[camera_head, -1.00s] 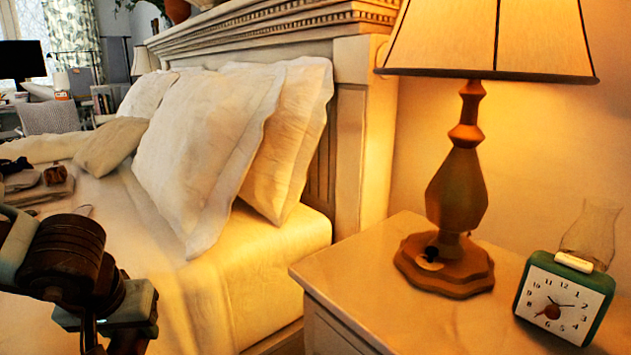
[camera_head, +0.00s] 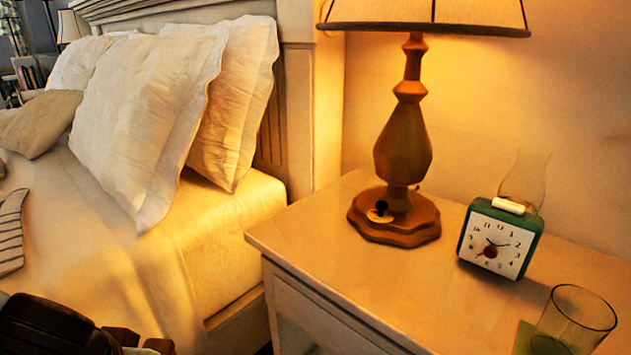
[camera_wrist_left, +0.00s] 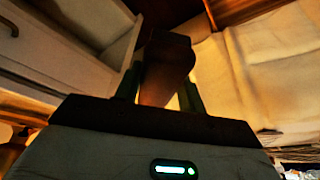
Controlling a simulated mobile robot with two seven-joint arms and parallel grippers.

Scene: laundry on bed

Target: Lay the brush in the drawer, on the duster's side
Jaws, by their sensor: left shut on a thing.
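My left arm is at the bottom left of the head view, where its fingertips cannot be made out. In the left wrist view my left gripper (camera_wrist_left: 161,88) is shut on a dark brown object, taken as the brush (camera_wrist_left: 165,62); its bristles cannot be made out. Pale drawer fronts or panels (camera_wrist_left: 60,55) of the nightstand fill the left of that view, beside the brush and apart from it. I see no duster. My right gripper is out of view.
On the nightstand top (camera_head: 320,235) stand a lamp (camera_head: 400,150), a green clock (camera_head: 500,238) and a glass (camera_head: 575,320). The bed (camera_head: 90,235) with its pillows (camera_head: 150,120) is at the left. A striped cloth (camera_head: 10,230) lies on it.

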